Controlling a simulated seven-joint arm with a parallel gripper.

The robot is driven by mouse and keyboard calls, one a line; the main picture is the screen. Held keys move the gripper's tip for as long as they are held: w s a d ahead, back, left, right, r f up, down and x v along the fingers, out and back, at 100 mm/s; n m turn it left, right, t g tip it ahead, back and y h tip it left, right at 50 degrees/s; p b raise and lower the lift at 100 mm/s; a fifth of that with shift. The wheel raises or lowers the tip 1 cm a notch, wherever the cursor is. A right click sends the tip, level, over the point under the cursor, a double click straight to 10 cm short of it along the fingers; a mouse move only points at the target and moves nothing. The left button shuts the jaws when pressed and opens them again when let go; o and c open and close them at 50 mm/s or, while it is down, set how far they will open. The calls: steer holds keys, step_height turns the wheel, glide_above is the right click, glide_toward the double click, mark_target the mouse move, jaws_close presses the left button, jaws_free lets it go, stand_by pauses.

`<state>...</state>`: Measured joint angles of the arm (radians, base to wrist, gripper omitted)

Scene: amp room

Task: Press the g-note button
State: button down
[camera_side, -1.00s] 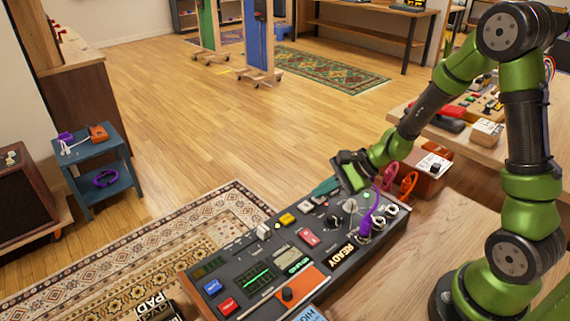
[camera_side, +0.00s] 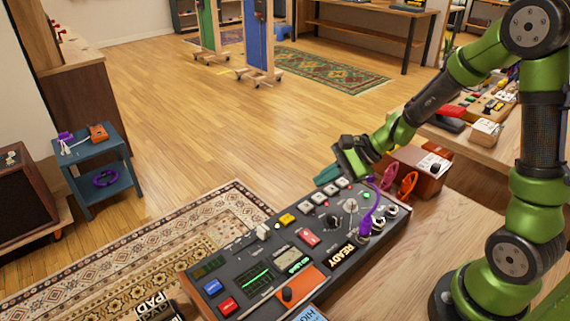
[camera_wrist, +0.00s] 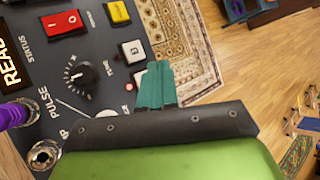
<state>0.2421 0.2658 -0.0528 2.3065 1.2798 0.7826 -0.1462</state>
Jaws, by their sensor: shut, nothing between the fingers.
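The dark control panel (camera_side: 335,225) lies on the wooden table and carries a row of white square buttons (camera_side: 318,198) along its far edge. Their letters are too small to read, so I cannot tell which is the g-note. In the wrist view two white buttons show, one in full (camera_wrist: 132,52) and one (camera_wrist: 143,77) partly covered by my fingers. My gripper (camera_side: 326,174) is shut and empty, with teal fingertips just beyond the far end of the button row in the side view. In the wrist view the fingertips (camera_wrist: 157,72) sit beside the partly covered button; contact cannot be told.
A purple cable (camera_side: 368,215) plugs into jacks on the panel's right end and rises above it. A dark knob (camera_wrist: 82,74) and a red switch (camera_wrist: 62,24) are near the buttons. Pink and orange loops (camera_side: 408,183) stand behind. Open floor lies beyond the panel.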

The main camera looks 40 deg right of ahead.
mark_target(323, 198)
steer(key=shift+r, duration=1.55)
steer(key=shift+s+f, duration=0.2)
steer(key=shift+s, duration=0.1)
steer(key=s+a+r+n+h, duration=0.2)
steer(key=s+r+n+h, duration=0.2)
steer(key=s+r+n, duration=0.8)
steer(key=s+n, duration=0.2)
steer(key=s, duration=0.1)
steer(key=shift+a+r+n, duration=0.15)
steer(key=shift+r+n, duration=0.1)
steer(key=shift+n, duration=0.05)
